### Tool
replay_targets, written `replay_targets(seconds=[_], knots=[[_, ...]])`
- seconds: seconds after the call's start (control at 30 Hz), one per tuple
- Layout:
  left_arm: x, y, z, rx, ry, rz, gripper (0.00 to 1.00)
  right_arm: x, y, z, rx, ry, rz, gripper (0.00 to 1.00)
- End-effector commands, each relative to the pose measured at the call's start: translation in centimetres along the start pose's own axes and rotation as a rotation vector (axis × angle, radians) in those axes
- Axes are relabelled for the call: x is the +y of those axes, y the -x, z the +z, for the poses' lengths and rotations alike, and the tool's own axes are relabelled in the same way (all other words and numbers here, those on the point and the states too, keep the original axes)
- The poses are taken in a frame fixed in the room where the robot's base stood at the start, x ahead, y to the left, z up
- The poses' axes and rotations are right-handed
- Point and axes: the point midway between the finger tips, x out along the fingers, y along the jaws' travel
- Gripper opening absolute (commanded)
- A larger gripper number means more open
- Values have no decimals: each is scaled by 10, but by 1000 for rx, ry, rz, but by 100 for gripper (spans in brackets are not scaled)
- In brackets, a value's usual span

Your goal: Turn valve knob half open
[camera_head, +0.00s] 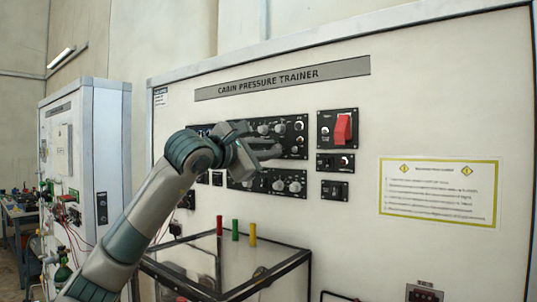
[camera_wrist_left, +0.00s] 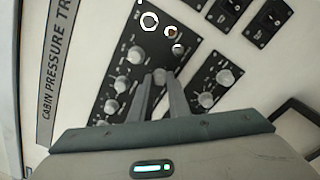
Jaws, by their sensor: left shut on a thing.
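The trainer's upper black control panel (camera_head: 293,128) carries several grey knobs on the white cabinet face. My left gripper (camera_head: 274,147) reaches in from the left and covers the left and lower part of this panel. In the left wrist view, the fingers (camera_wrist_left: 162,92) are close together at a grey valve knob (camera_wrist_left: 159,75) near the panel's edge, shut on it. The fingers hide part of the knob, and its pointer angle cannot be read. Other grey knobs (camera_wrist_left: 133,56) stand beside it on the same panel. My right gripper is not in view.
A lower knob panel (camera_head: 280,182) sits just below my gripper. A red switch cover (camera_head: 343,128) is to the right. A clear box with a black frame (camera_head: 284,266) stands below, with red, green and yellow pegs (camera_head: 236,229) above it.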

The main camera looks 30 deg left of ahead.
Motion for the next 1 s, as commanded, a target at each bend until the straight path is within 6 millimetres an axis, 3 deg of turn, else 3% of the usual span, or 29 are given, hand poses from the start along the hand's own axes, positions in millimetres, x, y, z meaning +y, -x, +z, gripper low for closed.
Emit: replay_targets(seconds=[0.3, 0.73, 0.77, 0.83, 1.0], knots=[[0, 0, 1, -6, -117, 0, 0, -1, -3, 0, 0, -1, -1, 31], [0, 0, 1, -7, -128, 0, 0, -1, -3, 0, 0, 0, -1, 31], [0, 0, 1, -7, -128, 0, 20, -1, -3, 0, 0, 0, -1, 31], [0, 0, 1, -6, -128, 0, 34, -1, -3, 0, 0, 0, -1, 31], [0, 0, 1, -6, -128, 0, 34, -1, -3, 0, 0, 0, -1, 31]])
